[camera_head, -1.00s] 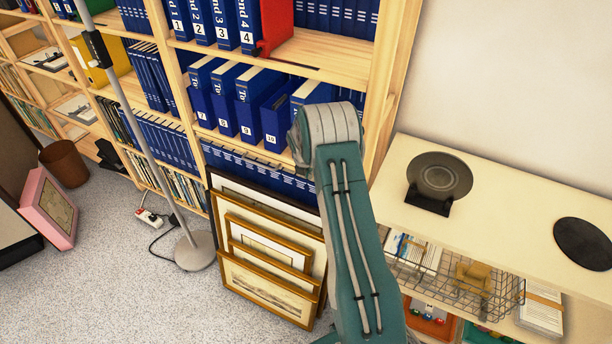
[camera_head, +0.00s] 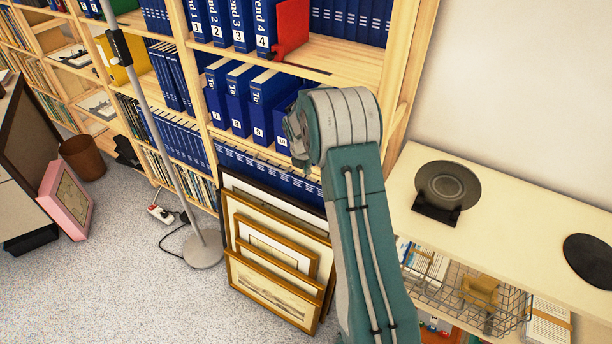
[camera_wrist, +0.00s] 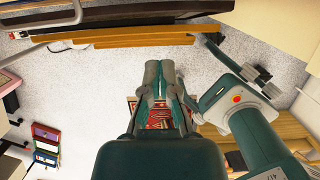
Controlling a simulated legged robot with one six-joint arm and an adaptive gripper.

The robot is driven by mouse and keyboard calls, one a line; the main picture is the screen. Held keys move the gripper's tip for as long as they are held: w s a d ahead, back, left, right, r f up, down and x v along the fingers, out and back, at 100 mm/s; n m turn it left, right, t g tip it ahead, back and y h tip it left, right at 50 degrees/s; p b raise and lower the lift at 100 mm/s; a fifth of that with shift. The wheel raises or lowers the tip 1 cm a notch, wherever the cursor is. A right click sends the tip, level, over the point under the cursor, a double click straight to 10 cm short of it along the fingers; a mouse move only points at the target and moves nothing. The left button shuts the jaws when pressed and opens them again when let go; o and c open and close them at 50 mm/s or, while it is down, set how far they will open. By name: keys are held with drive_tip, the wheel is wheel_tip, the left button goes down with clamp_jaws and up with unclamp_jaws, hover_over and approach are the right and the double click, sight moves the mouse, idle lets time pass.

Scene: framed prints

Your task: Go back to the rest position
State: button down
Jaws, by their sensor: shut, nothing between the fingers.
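My gripper (camera_wrist: 161,75) is in the middle of the wrist view, its two fingers together with nothing between them. My green and grey arm rises in front of the shelves in the head view, and the gripper itself is hidden there. Several framed prints (camera_head: 272,285) lean in a stack against the bookcase, left of my arm. Frame edges (camera_wrist: 115,37) also cross the top of the wrist view, beyond my fingertips and apart from them.
A bookcase (camera_head: 405,60) with blue binders stands behind. A white counter (camera_head: 510,232) with a dark plate (camera_head: 447,185) on a stand is at right. A lamp base (camera_head: 203,249) and a pink frame (camera_head: 66,200) stand at left. The carpet in front is clear.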

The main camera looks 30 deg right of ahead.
drive_tip(key=s+a+r+m+t, duration=0.1)
drive_tip(key=s+a+r+m, duration=0.25)
drive_tip(key=r, duration=0.35)
drive_tip(key=s+a+r+m, duration=0.2)
drive_tip(key=s+r+m, duration=0.25)
drive_tip(key=r, duration=0.25)
drive_tip(key=s+a+r+m+t, duration=0.1)
drive_tip(key=s+a+r+m, duration=0.25)
drive_tip(key=r, duration=0.25)
drive_tip(key=s+a+r+m+t+y, duration=0.1)
drive_tip(key=s+a+r+m, duration=0.1)
drive_tip(key=s+m, duration=0.4)
drive_tip(key=s+a+r+m+t+y, duration=0.1)
drive_tip(key=s+a+r+m, duration=0.2)
drive_tip(key=s, duration=1.4)
drive_tip(key=a+m, duration=0.2)
drive_tip(key=m, duration=0.2)
drive_tip(key=shift+s+a+r, duration=0.15)
drive_tip(key=shift+s, duration=0.15)
